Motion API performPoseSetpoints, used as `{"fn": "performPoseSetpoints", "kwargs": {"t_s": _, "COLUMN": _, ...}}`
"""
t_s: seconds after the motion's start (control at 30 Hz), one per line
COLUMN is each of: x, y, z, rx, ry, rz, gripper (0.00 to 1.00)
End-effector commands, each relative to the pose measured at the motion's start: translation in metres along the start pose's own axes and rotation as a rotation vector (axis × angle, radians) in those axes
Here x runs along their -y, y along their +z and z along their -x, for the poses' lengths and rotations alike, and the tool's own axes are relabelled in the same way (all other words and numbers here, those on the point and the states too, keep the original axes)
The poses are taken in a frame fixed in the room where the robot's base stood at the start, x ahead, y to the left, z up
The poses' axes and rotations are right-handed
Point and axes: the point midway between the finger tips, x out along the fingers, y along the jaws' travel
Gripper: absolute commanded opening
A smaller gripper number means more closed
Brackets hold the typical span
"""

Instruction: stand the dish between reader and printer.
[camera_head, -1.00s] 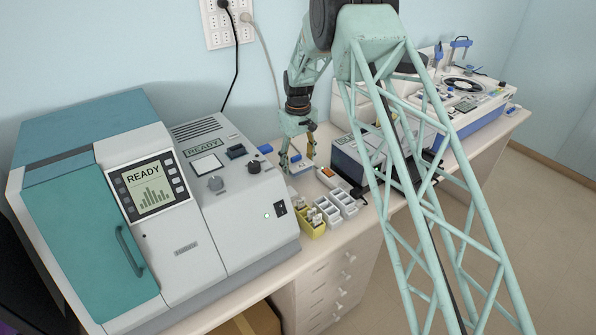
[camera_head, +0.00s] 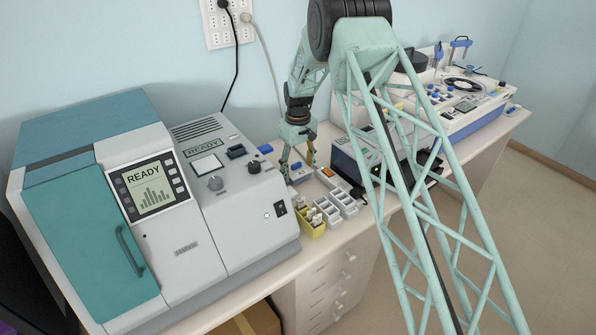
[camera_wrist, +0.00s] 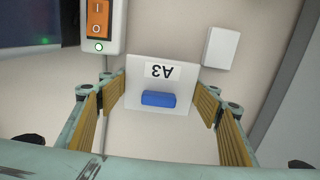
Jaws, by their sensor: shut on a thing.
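The dish (camera_wrist: 158,84) is a small white block with an "A3" label and a blue grip on top. It is between the ribbed yellow fingers of my gripper (camera_wrist: 160,99), which is shut on it. In the head view my gripper (camera_head: 299,163) points down over the bench, with the dish (camera_head: 300,175) low between its fingers. I cannot tell whether the dish touches the bench. To the left is a grey machine (camera_head: 237,205) with a "READY" display. To the right is a dark-fronted box (camera_head: 345,163), partly hidden by my arm.
A small white switch box (camera_head: 327,177) with an orange rocker (camera_wrist: 98,17) stands close beside the dish. A yellow rack (camera_head: 312,229) and white racks (camera_head: 343,205) stand in front. A large teal machine (camera_head: 80,220) fills the left. A staining station (camera_head: 465,100) stands far right.

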Motion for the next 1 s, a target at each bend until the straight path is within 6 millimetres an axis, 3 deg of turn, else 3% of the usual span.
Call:
{"fn": "performPoseSetpoints", "kwargs": {"t_s": 0.13, "x": 0.0, "y": 0.0, "z": -0.003, "rx": 0.0, "ry": 0.0, "rz": 0.0, "gripper": 0.43}}
{"fn": "performPoseSetpoints", "kwargs": {"t_s": 0.17, "x": 0.0, "y": 0.0, "z": -0.003, "rx": 0.0, "ry": 0.0, "rz": 0.0, "gripper": 0.61}}
{"fn": "performPoseSetpoints", "kwargs": {"t_s": 0.3, "x": 0.0, "y": 0.0, "z": -0.003, "rx": 0.0, "ry": 0.0, "rz": 0.0, "gripper": 0.72}}
{"fn": "performPoseSetpoints", "kwargs": {"t_s": 0.77, "x": 0.0, "y": 0.0, "z": 0.0, "rx": 0.0, "ry": 0.0, "rz": 0.0, "gripper": 0.72}}
{"fn": "performPoseSetpoints", "kwargs": {"t_s": 1.0, "x": 0.0, "y": -0.001, "z": 0.017, "rx": -0.002, "ry": 0.001, "rz": 0.0, "gripper": 0.72}}
